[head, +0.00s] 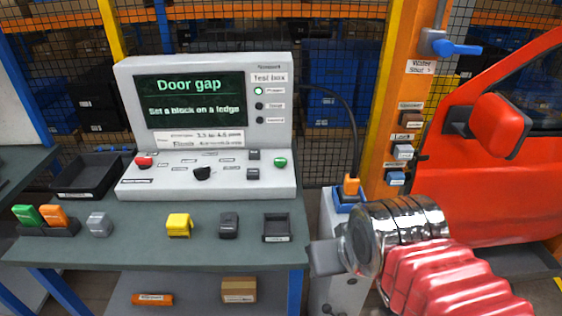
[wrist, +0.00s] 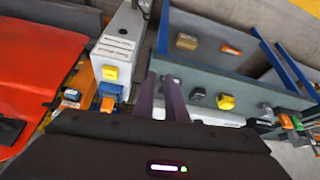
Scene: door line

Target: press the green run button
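The green button (head: 280,162) sits at the right end of the sloped front panel of the grey console (head: 215,185). It stands to the right of two small dark switches. I cannot make out its label. My gripper (head: 322,257) is to the right of the bench's front right corner, lower in the picture than the green button and apart from it. In the wrist view its two fingers (wrist: 162,80) lie close together with a thin gap between them, and nothing shows held. The green button cannot be made out in the wrist view.
A red button (head: 143,161) and a black knob (head: 202,173) share the panel. The bench (head: 150,250) carries a yellow block (head: 179,225), a dark block (head: 229,225) and a small black tray (head: 277,228). A red car door (head: 485,190) and an orange post (head: 402,90) stand at right.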

